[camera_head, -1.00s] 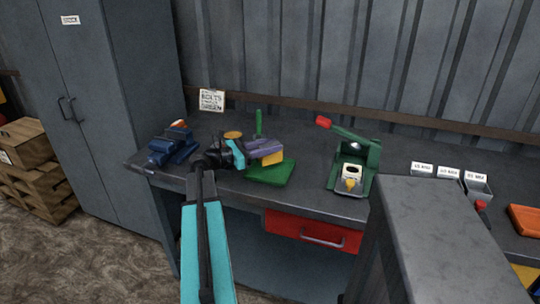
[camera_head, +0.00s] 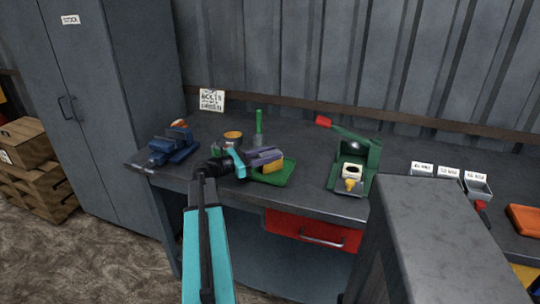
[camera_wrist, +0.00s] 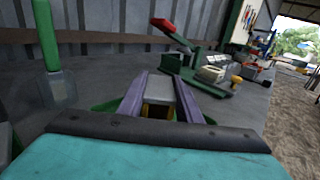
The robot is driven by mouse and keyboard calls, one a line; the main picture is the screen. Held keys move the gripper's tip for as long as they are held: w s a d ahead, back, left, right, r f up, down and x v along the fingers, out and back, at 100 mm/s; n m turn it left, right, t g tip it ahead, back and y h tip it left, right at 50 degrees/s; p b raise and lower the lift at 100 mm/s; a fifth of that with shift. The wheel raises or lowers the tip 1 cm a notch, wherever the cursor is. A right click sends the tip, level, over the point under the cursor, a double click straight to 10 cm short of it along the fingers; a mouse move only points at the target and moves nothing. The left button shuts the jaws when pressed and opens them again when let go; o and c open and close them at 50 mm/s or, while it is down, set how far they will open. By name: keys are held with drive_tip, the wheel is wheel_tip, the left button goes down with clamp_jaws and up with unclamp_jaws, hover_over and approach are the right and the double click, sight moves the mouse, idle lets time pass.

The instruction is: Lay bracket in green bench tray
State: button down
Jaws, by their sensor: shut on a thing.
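My gripper (camera_head: 265,158), with its purple fingers, is shut on the bracket (camera_head: 273,167), a small yellow piece at the fingertips. The green bench tray (camera_head: 284,181) lies on the bench right under the fingers. The bracket appears within the tray's outline, low over it; I cannot tell whether it touches the tray floor. In the wrist view, the fingers (camera_wrist: 160,98) point forward with a grey face between them and the yellow of the bracket (camera_wrist: 157,111) below it. Green tray edges (camera_wrist: 105,106) show on both sides of the fingers; the rest of the tray is hidden.
A blue vise (camera_head: 173,146) is at the left. A green press (camera_head: 357,165) with a red-tipped lever stands to the right. Bare bench lies between tray and press.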

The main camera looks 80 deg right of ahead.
drive_tip(key=c, duration=1.3)
unclamp_jaws()
drive_tip(key=shift+f, duration=0.1)
drive_tip(key=shift+w+a, duration=0.15)
drive_tip(key=b+v, duration=0.1)
drive_tip(key=v, duration=1)
drive_tip(key=shift+w+a, duration=0.2)
drive_tip(key=shift+r, duration=0.2)
